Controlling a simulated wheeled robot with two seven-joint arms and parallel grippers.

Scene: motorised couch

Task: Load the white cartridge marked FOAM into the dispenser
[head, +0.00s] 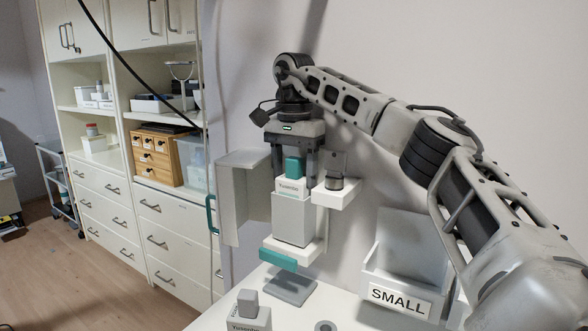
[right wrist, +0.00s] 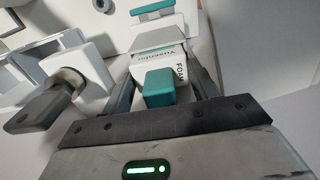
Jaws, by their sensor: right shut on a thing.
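The white FOAM cartridge (head: 291,187) has a teal cap; its FOAM lettering (right wrist: 181,74) reads in the right wrist view. My right gripper (head: 296,171) points down and is shut on it, one finger on each side. The dispenser (head: 292,219) is against the wall, with a grey front body, a teal lever (head: 278,258) and a cover with a teal handle (head: 211,215) swung open to the left. The cartridge is upright, directly above the grey body. I cannot tell whether its lower end is inside the dispenser. My left gripper is out of view.
Another white cartridge with a grey cap (head: 248,309) stands on the white table at the front. A bracket holding a dark-topped piece (head: 334,184) sticks out just right of the gripper. A white bin marked SMALL (head: 399,299) stands on the right. Shelves are behind left.

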